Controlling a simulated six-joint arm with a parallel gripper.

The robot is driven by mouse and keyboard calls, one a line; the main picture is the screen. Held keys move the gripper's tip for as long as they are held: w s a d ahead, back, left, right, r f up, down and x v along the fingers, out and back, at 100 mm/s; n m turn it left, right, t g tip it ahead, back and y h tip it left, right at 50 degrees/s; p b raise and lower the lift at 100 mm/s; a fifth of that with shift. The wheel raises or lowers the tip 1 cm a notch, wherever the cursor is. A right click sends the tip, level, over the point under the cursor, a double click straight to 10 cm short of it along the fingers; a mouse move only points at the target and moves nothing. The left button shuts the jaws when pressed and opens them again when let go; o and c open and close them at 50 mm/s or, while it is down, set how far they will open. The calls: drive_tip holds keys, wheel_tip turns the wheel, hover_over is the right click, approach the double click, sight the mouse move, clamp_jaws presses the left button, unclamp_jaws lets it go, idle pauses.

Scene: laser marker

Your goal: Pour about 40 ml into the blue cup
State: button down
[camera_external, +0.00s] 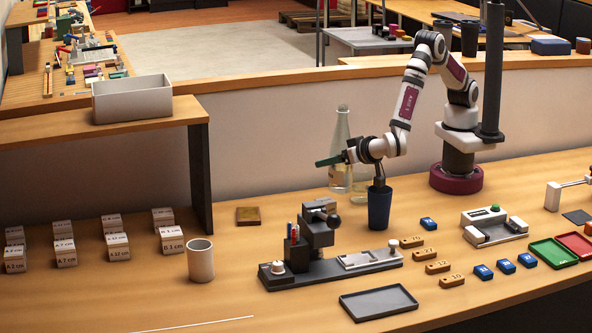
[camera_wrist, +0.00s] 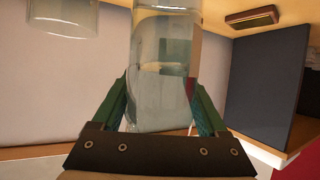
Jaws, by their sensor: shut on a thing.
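The blue cup (camera_external: 379,210) stands upright on the table behind the vise-like fixture. My gripper (camera_external: 330,160) is left of and above the cup, its green fingers pointing left. In the wrist view my gripper (camera_wrist: 158,88) is shut on a clear glass bottle (camera_wrist: 165,35). The bottle (camera_external: 341,128) looks upright in the outside view, neck up, left of the cup. Whether its base touches the table is unclear. A dark grey piece hangs below my wrist over the cup's mouth; I cannot tell what it is.
A second glass vessel (camera_external: 361,182) stands just right of the held bottle; a glass (camera_wrist: 62,15) also shows in the wrist view. The fixture (camera_external: 318,225), a grey tray (camera_external: 378,303) and a beige cup (camera_external: 200,260) are in front. A shelf (camera_external: 60,147) stands left.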

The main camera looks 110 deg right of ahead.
sight(337, 177)
drive_tip(key=a, duration=0.2)
drive_tip(key=w+a+f, duration=0.1)
drive_tip(key=a, duration=0.1)
drive_tip(key=w+a+f, duration=0.1)
drive_tip(key=a, duration=0.1)
drive_tip(key=shift+a, duration=0.3)
drive_tip(key=a+f, duration=0.1)
drive_tip(key=a, duration=0.1)
drive_tip(key=a+f, duration=0.1)
drive_tip(key=a, duration=0.2)
drive_tip(key=a+f, duration=0.1)
drive_tip(key=a, duration=0.2)
drive_tip(key=shift+s+f, duration=0.2)
drive_tip(key=shift+s+a+f, duration=0.1)
drive_tip(key=shift+a+f, duration=0.05)
drive_tip(key=shift+a, duration=0.2)
